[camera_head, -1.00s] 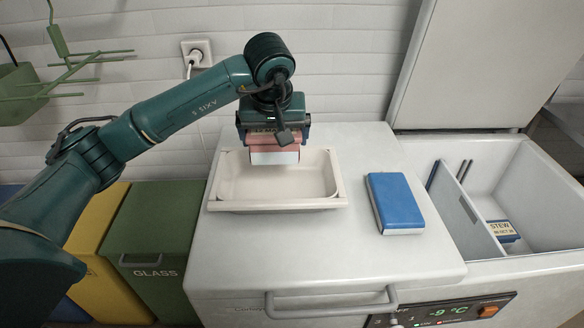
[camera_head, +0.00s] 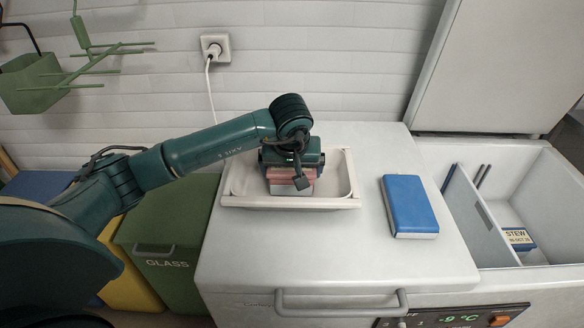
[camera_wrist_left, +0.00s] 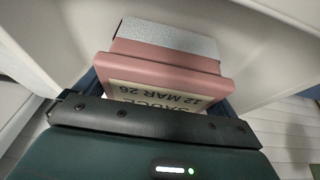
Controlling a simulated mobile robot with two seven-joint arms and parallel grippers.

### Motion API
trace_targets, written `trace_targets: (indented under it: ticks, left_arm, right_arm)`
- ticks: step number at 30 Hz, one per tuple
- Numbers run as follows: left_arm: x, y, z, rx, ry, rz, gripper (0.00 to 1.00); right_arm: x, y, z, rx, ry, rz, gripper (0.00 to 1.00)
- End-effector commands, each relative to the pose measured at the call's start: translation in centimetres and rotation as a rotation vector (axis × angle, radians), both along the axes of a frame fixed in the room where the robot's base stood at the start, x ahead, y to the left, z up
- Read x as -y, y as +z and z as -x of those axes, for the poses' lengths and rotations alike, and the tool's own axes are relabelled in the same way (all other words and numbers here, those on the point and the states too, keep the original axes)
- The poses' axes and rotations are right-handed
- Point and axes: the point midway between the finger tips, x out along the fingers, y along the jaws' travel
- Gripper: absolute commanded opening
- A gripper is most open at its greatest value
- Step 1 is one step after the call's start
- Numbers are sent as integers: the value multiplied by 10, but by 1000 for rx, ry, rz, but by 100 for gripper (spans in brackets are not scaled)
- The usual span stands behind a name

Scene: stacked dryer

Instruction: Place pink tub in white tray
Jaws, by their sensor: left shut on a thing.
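The pink tub (camera_head: 291,187) is in the grip of my left gripper (camera_head: 292,172), low inside the white tray (camera_head: 345,180). The tray lies on the closed white lid. In the left wrist view the pink tub (camera_wrist_left: 170,70) fills the space between the jaws, with a label reading "12 MAR 26" and a pale speckled underside. The white tray wall (camera_wrist_left: 270,35) shows around it. I cannot tell whether the tub touches the tray floor. My right gripper is out of view.
A blue box (camera_head: 410,205) lies on the lid right of the tray. An open freezer bin (camera_head: 500,190) at right holds a divider and a tub marked "STEW" (camera_head: 519,238). A green glass bin (camera_head: 170,230) stands at left. The lid front is clear.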

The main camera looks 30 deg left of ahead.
Motion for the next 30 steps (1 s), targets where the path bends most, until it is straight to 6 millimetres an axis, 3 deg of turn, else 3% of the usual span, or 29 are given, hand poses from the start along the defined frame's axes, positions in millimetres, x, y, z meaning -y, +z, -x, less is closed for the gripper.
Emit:
trace_targets:
  ticks: [8, 9, 10, 20, 30]
  left_arm:
    - [0, -4, 0, 3, -1, 1, 60]
    - [0, -3, 0, 0, 0, 1, 98]
    - [0, -3, 0, 0, 0, 1, 100]
    - [1, 5, 0, 2, -1, 1, 100]
    - [12, 68, 23, 6, -3, 2, 100]
  right_arm:
    - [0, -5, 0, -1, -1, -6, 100]
    - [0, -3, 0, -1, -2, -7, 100]
    - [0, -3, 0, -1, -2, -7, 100]
    - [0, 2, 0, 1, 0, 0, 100]
    - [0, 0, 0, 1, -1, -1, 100]
